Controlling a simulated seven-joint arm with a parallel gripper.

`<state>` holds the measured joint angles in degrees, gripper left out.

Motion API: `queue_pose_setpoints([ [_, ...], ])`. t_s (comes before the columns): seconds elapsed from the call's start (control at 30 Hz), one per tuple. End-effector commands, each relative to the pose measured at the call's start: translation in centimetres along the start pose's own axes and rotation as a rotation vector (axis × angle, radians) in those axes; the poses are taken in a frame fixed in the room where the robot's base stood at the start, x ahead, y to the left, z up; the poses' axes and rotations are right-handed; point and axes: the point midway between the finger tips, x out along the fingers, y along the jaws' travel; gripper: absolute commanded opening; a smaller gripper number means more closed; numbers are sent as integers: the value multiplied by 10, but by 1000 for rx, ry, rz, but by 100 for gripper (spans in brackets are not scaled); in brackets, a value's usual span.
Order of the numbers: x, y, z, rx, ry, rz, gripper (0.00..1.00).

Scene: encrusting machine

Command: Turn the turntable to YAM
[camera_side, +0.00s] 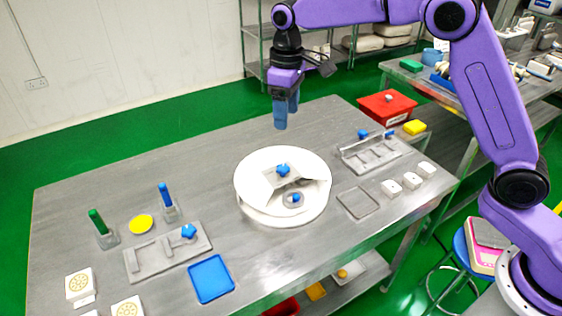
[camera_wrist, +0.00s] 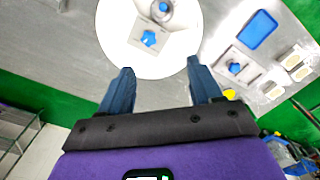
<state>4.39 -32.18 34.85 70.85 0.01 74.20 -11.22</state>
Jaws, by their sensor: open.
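The round white turntable (camera_side: 252,182) stands on the middle of the steel table in the side view. On it are a grey square plate with a blue star-shaped knob (camera_side: 283,170) and a round piece with a small blue knob (camera_side: 295,198). My gripper (camera_side: 286,122) hangs above and behind the turntable, pointing down, apart from it and empty. In the wrist view my gripper (camera_wrist: 155,75) shows two blue fingers spread apart, and the turntable (camera_wrist: 115,30) lies beyond them with its blue star knob (camera_wrist: 149,39). No YAM lettering is readable.
A grey fixture with a blue star knob (camera_side: 189,231) and a blue tray (camera_side: 211,279) lie left. Another grey fixture (camera_side: 372,155) and several white blocks (camera_side: 411,180) lie right. A red box (camera_side: 387,107) stands at the back right. The table's back left is clear.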

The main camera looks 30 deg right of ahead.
Motion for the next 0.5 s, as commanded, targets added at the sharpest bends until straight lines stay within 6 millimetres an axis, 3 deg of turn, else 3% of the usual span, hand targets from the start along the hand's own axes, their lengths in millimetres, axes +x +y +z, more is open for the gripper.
queue_pose_setpoints([
  [0.2, 9, 26, -22, 46, -2, 0, 64],
  [0.5, 30, 31, -24, 53, -6, -1, 64],
])
